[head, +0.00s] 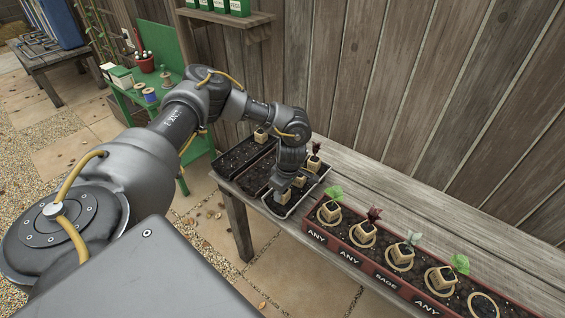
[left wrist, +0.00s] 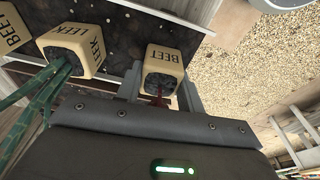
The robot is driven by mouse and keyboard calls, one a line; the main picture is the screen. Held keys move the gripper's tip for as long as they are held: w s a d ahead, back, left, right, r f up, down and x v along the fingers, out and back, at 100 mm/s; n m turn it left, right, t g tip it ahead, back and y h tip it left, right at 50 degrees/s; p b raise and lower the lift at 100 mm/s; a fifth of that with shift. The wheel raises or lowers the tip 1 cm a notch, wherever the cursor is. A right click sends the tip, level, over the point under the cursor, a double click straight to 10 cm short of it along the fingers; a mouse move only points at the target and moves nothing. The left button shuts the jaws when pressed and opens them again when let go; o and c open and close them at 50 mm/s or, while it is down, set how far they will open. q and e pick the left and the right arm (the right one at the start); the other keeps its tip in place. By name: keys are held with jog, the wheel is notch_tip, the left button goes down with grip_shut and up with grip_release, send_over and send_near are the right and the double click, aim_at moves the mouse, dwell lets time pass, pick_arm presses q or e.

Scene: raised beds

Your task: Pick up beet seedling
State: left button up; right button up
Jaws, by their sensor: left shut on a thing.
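The beet seedling is a cream block labelled BEET (left wrist: 164,61) with dark soil and a reddish stem, in the left wrist view. My left gripper (left wrist: 160,92) is shut on this block, with one finger on each side. In the head view my left gripper (head: 281,194) points down over the black seedling tray (head: 284,211) at the table's left end, with a cream block (head: 283,196) at its fingertips. The seedling's leaves are hidden there. I cannot tell whether the block is still resting on the soil.
A dark-leaved seedling (head: 314,160) stands behind the gripper. A reddish planter (head: 345,256) labelled ANY and SAGE holds several seedlings in rings; its near right ring (head: 485,304) is empty. A wooden fence (head: 400,90) stands behind.

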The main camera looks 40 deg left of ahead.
pick_arm(q)
jog(key=shift+w+r, duration=0.1)
jog(key=shift+r, duration=0.35)
notch_tip(320, 180, up, 2)
jog(key=shift+r+b, duration=0.2)
jog(key=shift+b, duration=0.15)
jog(key=s+d+r+b, duration=0.1)
jog(key=s+d+r, duration=0.1)
jog(key=s+r, duration=0.2)
jog(key=s+d+r+b, duration=0.1)
jog(key=s+d+r, duration=0.2)
jog(key=s, duration=0.6)
notch_tip(320, 180, up, 3)
jog(key=shift+d+f, duration=0.2)
jog(key=shift+d, duration=0.15)
